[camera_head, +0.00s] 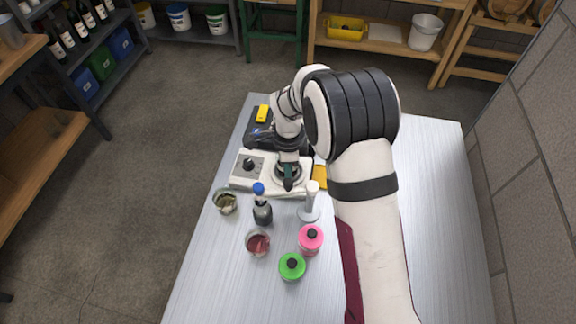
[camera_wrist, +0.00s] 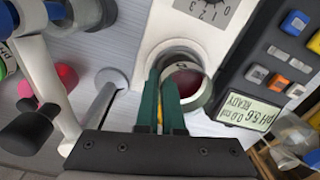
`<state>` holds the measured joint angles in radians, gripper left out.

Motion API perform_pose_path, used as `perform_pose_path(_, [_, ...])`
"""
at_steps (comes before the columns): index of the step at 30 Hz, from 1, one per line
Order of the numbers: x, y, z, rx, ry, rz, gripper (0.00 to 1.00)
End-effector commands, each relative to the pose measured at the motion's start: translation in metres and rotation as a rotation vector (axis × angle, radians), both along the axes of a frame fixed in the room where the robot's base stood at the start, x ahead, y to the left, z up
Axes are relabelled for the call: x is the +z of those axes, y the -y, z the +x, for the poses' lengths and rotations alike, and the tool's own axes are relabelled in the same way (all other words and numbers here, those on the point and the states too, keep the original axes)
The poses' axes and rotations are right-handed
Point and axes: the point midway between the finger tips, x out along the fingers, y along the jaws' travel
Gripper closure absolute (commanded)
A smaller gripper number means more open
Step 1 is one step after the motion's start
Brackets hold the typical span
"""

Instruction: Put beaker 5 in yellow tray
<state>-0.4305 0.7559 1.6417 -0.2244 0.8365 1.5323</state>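My gripper (camera_head: 288,184) points down at the white hotplate stirrer. In the wrist view its two green fingers (camera_wrist: 161,75) are close together with a narrow gap, at the rim of a glass beaker (camera_wrist: 187,84) holding dark red liquid. Its label is partly hidden and I cannot read it surely as 5. I cannot tell whether the fingers grip the beaker's wall or only stand around it. The beaker seems to stand on the stirrer's round plate. A yellow piece, likely the yellow tray (camera_head: 320,177), shows right of the stirrer, mostly hidden by my arm.
The stirrer (camera_head: 243,181) has a dial. A pH meter (camera_wrist: 247,112) lies beside it.

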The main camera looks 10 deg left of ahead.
Motion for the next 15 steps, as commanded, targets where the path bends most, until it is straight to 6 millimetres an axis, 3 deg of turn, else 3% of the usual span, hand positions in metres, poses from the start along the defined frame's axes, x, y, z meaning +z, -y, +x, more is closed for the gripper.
perform_pose_path(5, [0.011, 0.000, 0.001, -0.001, 0.002, 0.001, 1.00])
perform_pose_path(10, [0.041, 0.000, 0.001, 0.000, 0.005, 0.001, 1.00])
perform_pose_path(15, [0.064, 0.038, -0.003, -0.005, 0.002, 0.000, 1.00])
